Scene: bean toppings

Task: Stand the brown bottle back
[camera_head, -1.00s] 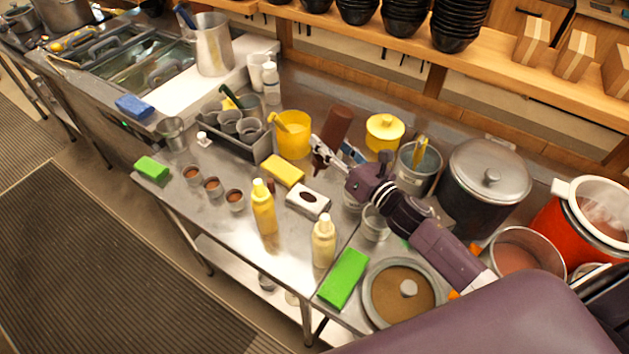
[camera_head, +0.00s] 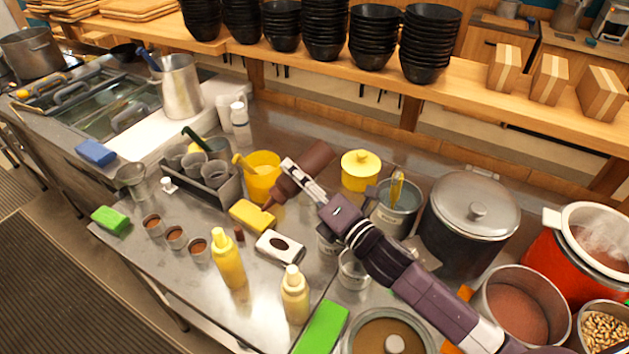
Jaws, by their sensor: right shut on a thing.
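The brown bottle (camera_head: 316,160) is tilted in the air above the steel counter, with its narrow tip pointing down and to the left, beside the yellow container. My right gripper (camera_head: 293,178) is shut on the bottle's body; its fingers cover part of the bottle. Two other squeeze bottles, one yellow (camera_head: 229,260) and one cream-yellow (camera_head: 294,295), stand upright near the counter's front edge. My left gripper is not in view.
A yellow container (camera_head: 262,184), yellow sponge (camera_head: 252,216), white tissue box (camera_head: 279,248) and yellow-lidded pot (camera_head: 361,170) are close to the bottle. Three small brown-filled cups (camera_head: 175,238) stand left. A large pot (camera_head: 467,244) stands right. Stacked black bowls (camera_head: 324,30) line the back shelf.

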